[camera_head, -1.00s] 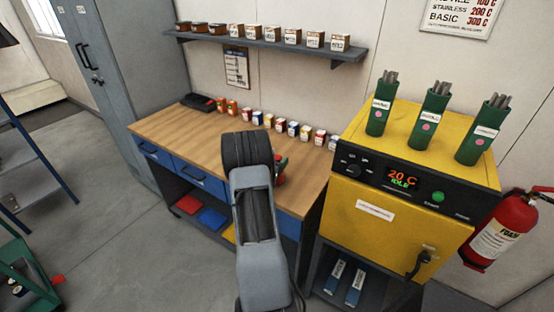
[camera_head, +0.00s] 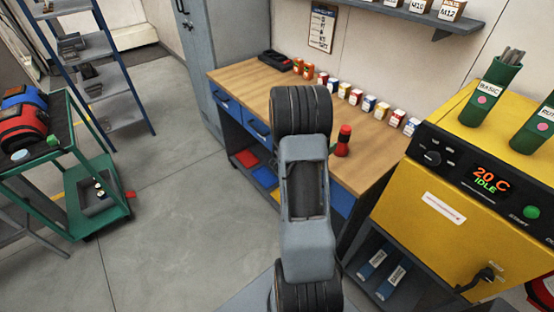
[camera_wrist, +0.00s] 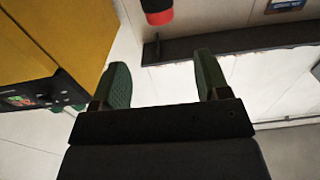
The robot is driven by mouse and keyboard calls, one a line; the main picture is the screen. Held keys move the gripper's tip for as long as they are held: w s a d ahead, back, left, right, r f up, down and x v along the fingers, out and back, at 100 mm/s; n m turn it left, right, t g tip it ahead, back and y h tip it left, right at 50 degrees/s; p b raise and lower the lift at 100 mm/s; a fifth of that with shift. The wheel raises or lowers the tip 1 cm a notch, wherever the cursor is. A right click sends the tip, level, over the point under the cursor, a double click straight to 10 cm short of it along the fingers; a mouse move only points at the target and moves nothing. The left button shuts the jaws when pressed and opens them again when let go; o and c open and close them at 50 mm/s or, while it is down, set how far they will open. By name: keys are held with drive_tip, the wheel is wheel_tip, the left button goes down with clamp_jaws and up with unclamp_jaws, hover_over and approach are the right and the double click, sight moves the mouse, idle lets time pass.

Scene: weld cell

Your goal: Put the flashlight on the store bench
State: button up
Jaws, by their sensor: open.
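A red and black upright object (camera_head: 343,140), which looks like the flashlight, stands on the wooden-topped bench (camera_head: 240,80), near its front edge and just right of my arm. In the wrist view a red and black piece (camera_wrist: 157,10), probably the same object, shows at the top edge, cut off by the frame. My gripper (camera_wrist: 165,80) is open, with its two green fingers apart and nothing between them. In the head view the gripper is mostly hidden behind my arm. No label shows whether this bench is the store bench.
A yellow oven (camera_head: 440,205) stands close right of the bench. Small boxes (camera_head: 370,103) line the bench's back, below a wall shelf (camera_head: 415,14). A green cart (camera_head: 95,180) with helmets and a blue-framed rack (camera_head: 95,75) are at left. The floor between is clear.

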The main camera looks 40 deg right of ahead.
drive_tip(key=w+a+r+n+t+y, duration=0.45)
drive_tip(key=w+a+t+y, duration=0.2)
drive_tip(key=a, duration=0.45)
drive_tip(key=w+a+r+n+t+y, duration=0.45)
drive_tip(key=w+a, duration=0.25)
drive_tip(key=a, duration=0.3)
drive_tip(key=s+a+r+n+g+y, duration=0.1)
drive_tip(key=s+a+n+y, duration=0.25)
drive_tip(key=a, duration=0.35)
drive_tip(key=s+a+r+n+g+y, duration=0.1)
drive_tip(key=s+a+n+g+y, duration=0.15)
drive_tip(key=s+a, duration=0.35)
drive_tip(key=s+a+n+g, duration=0.3)
drive_tip(key=s, duration=0.6)
drive_tip(key=shift+s+a+f+y, duration=0.15)
drive_tip(key=shift+s+a+y, duration=0.05)
drive_tip(key=shift+s+y, duration=0.2)
drive_tip(key=shift+w, duration=0.1)
